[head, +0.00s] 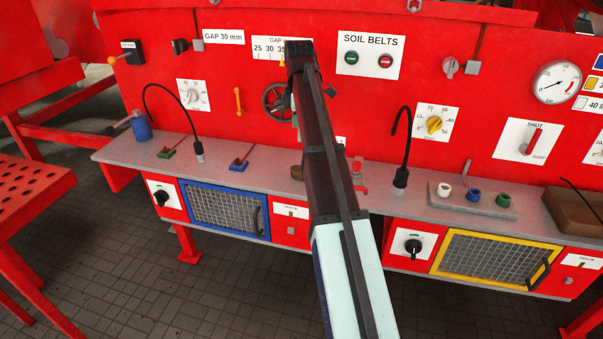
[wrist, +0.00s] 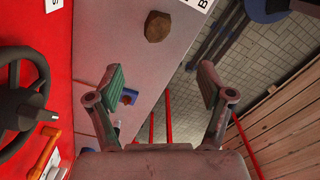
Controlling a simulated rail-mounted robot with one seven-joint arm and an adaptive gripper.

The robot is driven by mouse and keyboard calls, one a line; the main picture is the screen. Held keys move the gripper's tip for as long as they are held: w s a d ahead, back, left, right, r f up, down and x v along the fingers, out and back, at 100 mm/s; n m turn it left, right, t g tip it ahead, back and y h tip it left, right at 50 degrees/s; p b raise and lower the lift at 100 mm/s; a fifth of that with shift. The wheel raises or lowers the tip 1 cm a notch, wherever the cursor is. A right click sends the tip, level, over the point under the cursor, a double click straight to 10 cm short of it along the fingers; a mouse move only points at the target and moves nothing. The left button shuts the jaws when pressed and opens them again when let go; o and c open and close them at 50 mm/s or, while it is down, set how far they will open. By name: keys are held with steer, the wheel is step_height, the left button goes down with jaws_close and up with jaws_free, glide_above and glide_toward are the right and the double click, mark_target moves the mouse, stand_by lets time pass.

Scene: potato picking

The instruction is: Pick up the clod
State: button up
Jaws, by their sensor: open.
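The clod (wrist: 158,26) is a brown, rough lump near the top of the wrist view. It lies on the grey shelf (wrist: 150,60), beyond my fingertips and apart from them. In the head view a small part of a brown lump (head: 297,172), apparently the clod, shows on the shelf just left of my arm. My gripper (wrist: 162,86) is open, its two green-padded fingers wide apart with nothing held between them.
The red panel stands behind the shelf, with a black handwheel (wrist: 20,95) close on the left in the wrist view. A lever on a blue base (head: 240,163) and a bent black lamp (head: 198,148) stand left of the clod. Another lamp (head: 400,178) is at right.

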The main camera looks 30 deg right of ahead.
steer(key=p, duration=0.2)
glide_above(299, 169)
step_height(299, 169, down, 9)
steer(key=shift+s+f, duration=0.1)
steer(key=shift+s, duration=0.05)
steer(key=shift+w+d+f+p, duration=0.1)
steer(key=shift+f+p, duration=0.55)
steer(key=shift+f, duration=1)
steer(key=shift+w+f+p, duration=0.1)
steer(key=shift+f+p, duration=0.55)
steer(key=shift+f, duration=0.95)
steer(key=c, duration=1.3)
